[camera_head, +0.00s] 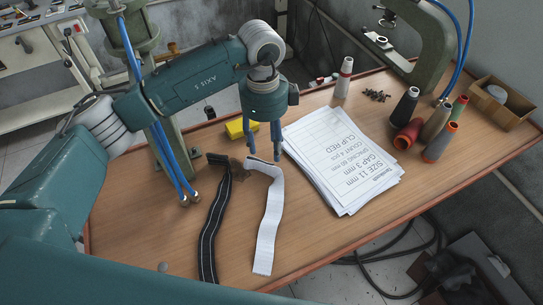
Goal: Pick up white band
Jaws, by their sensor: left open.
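The white band (268,225) lies on the wooden table (375,231), its far end bent and its near end at the table's front edge. A black band (210,225) with pale lines lies just left of it. My left gripper (263,154) points down at the white band's far end, with its two blue fingers apart. It is open and holds nothing. I cannot tell whether the fingertips touch the band. My right gripper is not in view.
A stack of printed sheets (340,160) lies right of the white band. A yellow block (236,128) sits behind. Several thread spools (405,108), a white cone (344,78) and a cardboard box (505,103) stand at the right. Green machine frames (436,50) rise at the back.

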